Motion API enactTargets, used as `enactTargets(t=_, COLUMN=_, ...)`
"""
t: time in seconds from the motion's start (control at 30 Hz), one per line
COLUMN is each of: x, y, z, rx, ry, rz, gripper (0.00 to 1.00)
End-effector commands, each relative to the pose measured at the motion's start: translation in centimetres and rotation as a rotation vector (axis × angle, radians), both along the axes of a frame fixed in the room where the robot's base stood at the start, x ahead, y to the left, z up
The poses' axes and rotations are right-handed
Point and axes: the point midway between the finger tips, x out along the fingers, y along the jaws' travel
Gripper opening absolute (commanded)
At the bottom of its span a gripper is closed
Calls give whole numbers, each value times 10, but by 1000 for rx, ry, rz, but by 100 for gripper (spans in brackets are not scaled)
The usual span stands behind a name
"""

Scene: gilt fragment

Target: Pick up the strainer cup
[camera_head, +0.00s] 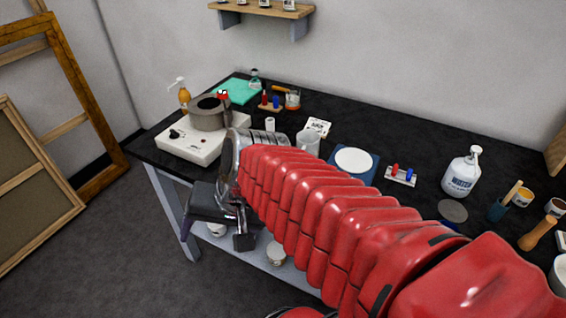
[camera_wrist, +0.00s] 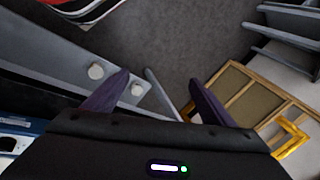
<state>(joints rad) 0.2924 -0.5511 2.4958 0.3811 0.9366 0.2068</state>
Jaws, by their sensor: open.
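I cannot tell for certain which vessel is the strainer cup. In the head view, a small pale cup (camera_head: 276,253) and another white vessel (camera_head: 217,230) sit low on the shelf under the bench. A pale translucent cup (camera_head: 308,142) stands on the bench top, partly behind my red arm. My gripper (camera_head: 243,228) hangs in front of the bench's front edge, below the top. In the wrist view, my gripper's two dark purple fingers (camera_wrist: 155,95) are spread apart with nothing between them. Two small whitish round things (camera_wrist: 96,71) show beside the left finger, on a grey surface.
A grey pot (camera_head: 207,113) sits on a white hotplate (camera_head: 190,147) at the bench's left end. Frames (camera_head: 35,190) lean at left. Floor in front is clear.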

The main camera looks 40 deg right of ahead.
Motion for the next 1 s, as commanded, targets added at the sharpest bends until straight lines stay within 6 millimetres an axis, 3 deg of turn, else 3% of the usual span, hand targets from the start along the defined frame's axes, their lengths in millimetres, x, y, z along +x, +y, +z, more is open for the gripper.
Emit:
enactTargets(t=0.37, x=31, y=-42, z=-20, rx=470, ry=102, rz=-606, gripper=81)
enactTargets(t=0.57, x=49, y=-81, z=-21, rx=732, ry=100, rz=-922, gripper=81)
enactTargets(t=0.77, x=60, y=-139, z=-19, rx=1006, ry=55, rz=-1237, gripper=81)
enactTargets(t=1.0, x=54, y=-226, z=-19, rx=1345, ry=-50, rz=-1587, gripper=81)
